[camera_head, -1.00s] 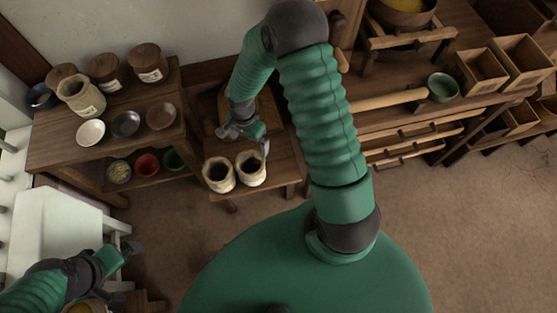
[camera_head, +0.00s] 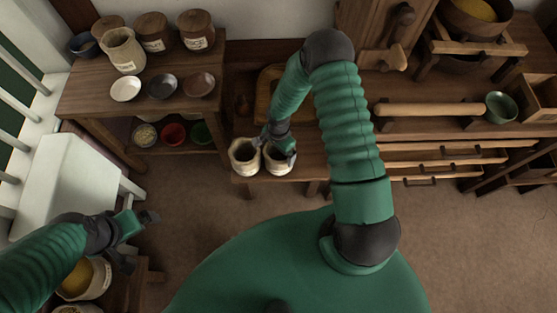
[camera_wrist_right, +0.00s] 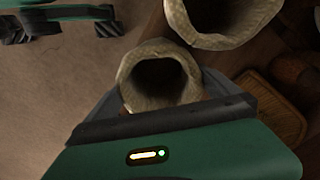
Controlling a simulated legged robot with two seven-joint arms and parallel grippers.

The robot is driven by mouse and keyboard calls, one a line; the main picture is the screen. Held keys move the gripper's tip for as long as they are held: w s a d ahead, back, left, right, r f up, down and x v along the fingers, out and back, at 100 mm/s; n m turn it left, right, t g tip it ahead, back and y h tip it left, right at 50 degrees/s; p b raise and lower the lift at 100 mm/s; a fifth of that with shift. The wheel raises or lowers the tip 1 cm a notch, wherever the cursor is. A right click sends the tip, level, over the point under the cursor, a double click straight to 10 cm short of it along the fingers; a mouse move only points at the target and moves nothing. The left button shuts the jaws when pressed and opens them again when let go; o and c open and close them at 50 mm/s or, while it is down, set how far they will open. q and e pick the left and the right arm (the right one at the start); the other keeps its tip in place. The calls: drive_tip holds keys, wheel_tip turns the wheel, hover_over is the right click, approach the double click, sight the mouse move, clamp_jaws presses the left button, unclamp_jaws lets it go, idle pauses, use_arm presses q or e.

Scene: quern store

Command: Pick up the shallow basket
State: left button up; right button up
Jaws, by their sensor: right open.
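I cannot clearly make out a shallow basket. A shallow brown rimmed piece (camera_head: 266,95) on the low bench, partly behind my right arm, may be it; a rimmed brown piece also shows at the right of the right wrist view (camera_wrist_right: 277,108). My right gripper (camera_head: 281,147) is open over two open cloth sacks at the bench's front. In the right wrist view, the mouth of one sack (camera_wrist_right: 162,82) lies in front of the jaws (camera_wrist_right: 168,106); contact is unclear. My left gripper (camera_head: 142,240) is open and empty at the lower left, away from the bench.
The left sack (camera_head: 244,156) and right sack (camera_head: 278,160) stand side by side. A shelf table (camera_head: 85,92) at the left bears jars and bowls. At the right, a counter (camera_head: 445,128) holds a wooden roller (camera_head: 430,110) and a green bowl (camera_head: 501,107). Floor at the lower right is clear.

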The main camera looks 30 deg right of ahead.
drive_tip(key=shift+d, duration=0.2)
drive_tip(key=c, duration=1.7)
